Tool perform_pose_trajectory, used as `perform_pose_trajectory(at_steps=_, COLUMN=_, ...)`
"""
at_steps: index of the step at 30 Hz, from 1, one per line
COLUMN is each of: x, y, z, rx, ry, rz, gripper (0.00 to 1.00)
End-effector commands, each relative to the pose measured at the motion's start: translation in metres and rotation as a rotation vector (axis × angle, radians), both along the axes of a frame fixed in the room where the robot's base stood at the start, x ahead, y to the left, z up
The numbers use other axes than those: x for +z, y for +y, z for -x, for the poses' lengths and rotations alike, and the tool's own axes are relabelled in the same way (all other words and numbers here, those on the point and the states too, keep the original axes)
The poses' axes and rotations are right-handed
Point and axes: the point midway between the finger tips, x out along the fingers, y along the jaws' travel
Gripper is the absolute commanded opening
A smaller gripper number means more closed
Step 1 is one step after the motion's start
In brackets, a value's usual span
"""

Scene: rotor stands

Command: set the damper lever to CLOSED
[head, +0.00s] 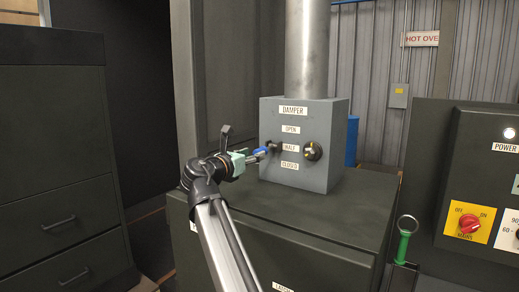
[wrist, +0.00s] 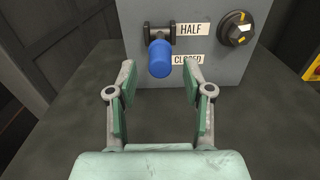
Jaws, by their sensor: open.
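The grey damper box (head: 330,165) carries the labels OPEN, HALF and CLOSED from top to bottom. Its lever has a blue grip (head: 261,152) that sticks out from the box front, about level with HALF. The wrist view shows the blue grip (wrist: 159,60) hanging below its dark pivot (wrist: 159,32), left of the HALF label (wrist: 190,29) and CLOSED label (wrist: 187,59). My gripper (wrist: 161,78) is open, with one finger on each side of the grip's line. The fingertips are just short of the grip, and I see no contact. My gripper (head: 248,158) comes from the left in the head view.
A black knob (head: 312,151) sits on the box right of the labels. A metal pipe (head: 307,50) rises from the box. The box stands on a dark cabinet (head: 300,215) with a clear top around it. A green-handled tool (head: 404,242) stands at the right.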

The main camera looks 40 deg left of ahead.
Motion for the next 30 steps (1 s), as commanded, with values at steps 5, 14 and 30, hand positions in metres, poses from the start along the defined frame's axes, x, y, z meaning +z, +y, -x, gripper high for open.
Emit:
perform_pose_trajectory(at_steps=5, x=0.002, y=0.004, z=-0.028, rx=-0.001, ry=0.0, rz=0.0, gripper=0.51)
perform_pose_trajectory(at_steps=14, x=0.0, y=0.005, z=-0.046, rx=0.0, ry=0.0, rz=0.0, gripper=0.51)
perform_pose_trajectory(at_steps=30, x=0.0, y=0.005, z=-0.046, rx=0.0, ry=0.0, rz=0.0, gripper=0.0)
